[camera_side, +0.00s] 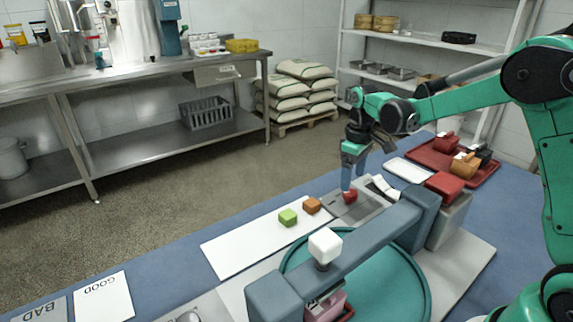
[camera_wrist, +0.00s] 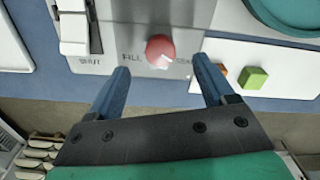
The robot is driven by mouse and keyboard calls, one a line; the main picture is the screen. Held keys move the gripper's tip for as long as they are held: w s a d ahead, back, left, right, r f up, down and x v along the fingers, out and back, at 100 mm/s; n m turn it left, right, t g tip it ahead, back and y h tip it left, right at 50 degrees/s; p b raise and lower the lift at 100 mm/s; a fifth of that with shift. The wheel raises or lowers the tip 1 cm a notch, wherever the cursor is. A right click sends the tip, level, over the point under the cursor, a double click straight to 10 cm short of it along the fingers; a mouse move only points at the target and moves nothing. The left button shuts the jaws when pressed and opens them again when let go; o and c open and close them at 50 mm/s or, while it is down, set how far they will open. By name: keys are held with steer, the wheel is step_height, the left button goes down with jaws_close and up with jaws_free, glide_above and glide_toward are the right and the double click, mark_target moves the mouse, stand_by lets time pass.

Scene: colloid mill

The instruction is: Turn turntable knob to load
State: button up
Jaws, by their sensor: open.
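The red knob (camera_side: 350,196) sits on a grey panel beside the teal turntable (camera_side: 410,290). In the wrist view the round red knob (camera_wrist: 160,50) has a small light mark toward its lower right. Printed labels lie around it, partly hidden and too small to read surely. My gripper (camera_side: 350,178) points down at the knob in the side view. In the wrist view my gripper (camera_wrist: 161,66) is open, with one blue finger on each side of the knob and gaps between. Nothing is held.
A grey beam (camera_side: 350,250) with a white cube (camera_side: 325,245) spans the turntable. Green (camera_side: 288,217) and orange (camera_side: 312,205) blocks lie on a white strip (camera_side: 235,250). A white switch (camera_wrist: 74,35) stands left of the knob. A red tray (camera_side: 425,155) holds several blocks behind.

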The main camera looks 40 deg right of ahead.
mark_target(351, 192)
steer(key=shift+f, duration=2)
jaws_close()
